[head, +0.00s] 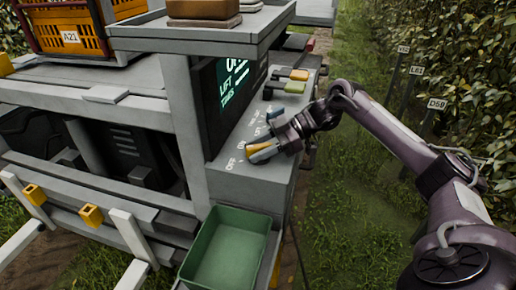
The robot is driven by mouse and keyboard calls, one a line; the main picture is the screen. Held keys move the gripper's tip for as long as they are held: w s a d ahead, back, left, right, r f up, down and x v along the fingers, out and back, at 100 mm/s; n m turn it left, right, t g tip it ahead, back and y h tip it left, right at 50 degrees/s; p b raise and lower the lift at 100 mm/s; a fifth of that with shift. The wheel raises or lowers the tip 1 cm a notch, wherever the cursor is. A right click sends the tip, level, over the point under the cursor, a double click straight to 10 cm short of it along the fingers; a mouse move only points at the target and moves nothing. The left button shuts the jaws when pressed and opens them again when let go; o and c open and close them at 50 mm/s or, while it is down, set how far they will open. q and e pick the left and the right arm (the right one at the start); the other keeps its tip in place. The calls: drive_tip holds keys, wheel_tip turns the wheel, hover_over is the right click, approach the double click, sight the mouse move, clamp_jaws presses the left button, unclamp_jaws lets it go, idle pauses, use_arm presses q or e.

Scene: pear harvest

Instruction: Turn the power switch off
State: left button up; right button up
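The grey control panel (229,181) on the side of the machine carries white lettering, with "OFF" readable near its front end. My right gripper (268,135) is over this end of the panel, its arm coming in from the right. Its two fingers look spread apart. A small orange-tan piece (258,148), which may be the power switch handle, shows against the lower finger. I cannot tell whether they touch. The gripper hides part of the panel and lettering. My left gripper is not in view.
A green tray (226,250) lies below the near end. Grass and marked posts are at right.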

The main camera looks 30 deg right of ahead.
sight(267, 143)
drive_tip(key=shift+d, duration=0.15)
drive_tip(key=b+v, duration=0.1)
drive_tip(key=v, duration=0.4)
drive_tip(key=shift+d+r, duration=0.15)
drive_tip(key=shift+r, duration=0.05)
drive_tip(key=shift+v, duration=1.1)
